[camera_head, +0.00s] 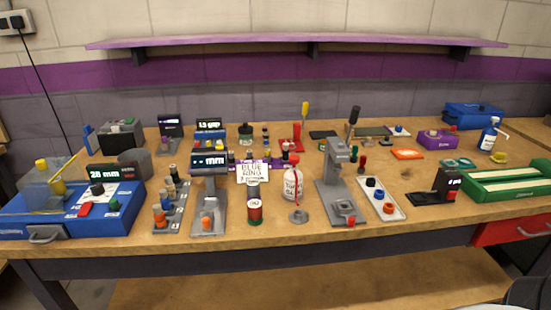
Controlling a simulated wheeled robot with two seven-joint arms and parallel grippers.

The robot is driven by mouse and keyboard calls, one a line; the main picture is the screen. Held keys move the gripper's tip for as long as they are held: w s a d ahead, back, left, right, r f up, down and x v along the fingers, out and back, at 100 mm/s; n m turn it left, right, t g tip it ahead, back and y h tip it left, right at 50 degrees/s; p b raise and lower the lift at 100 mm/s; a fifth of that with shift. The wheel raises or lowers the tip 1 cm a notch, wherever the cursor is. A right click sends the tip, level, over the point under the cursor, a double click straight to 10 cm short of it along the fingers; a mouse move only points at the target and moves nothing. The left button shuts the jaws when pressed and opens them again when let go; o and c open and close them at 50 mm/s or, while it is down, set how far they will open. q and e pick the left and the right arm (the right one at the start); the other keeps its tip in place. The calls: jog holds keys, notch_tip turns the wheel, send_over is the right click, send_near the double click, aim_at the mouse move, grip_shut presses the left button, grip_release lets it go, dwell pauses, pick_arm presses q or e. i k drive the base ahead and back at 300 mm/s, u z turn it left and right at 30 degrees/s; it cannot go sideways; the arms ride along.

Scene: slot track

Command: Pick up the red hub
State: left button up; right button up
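Neither of my grippers is in view. No part is clearly marked as the red hub. A white tray (395,213) right of the middle, near the front, holds a row of small round parts: a dark one (371,181) at the back, a blue one (379,193) in the middle and an orange-red one (388,208) at the front. The orange-red one is the closest in look to a red hub, but I cannot tell for sure. A grey press stand (333,190) stands just left of the tray.
A wooden bench (290,222) bears many items. A white bottle (293,184) and a dark red can (254,205) stand left of the press. A black display stand (428,198) and a green tray (500,183) are to the right. Bare wood shows along the front edge.

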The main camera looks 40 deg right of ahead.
aim_at(363, 160)
jog(key=u, duration=1.7)
jog(key=k, duration=1.75)
jog(key=z, duration=1.5)
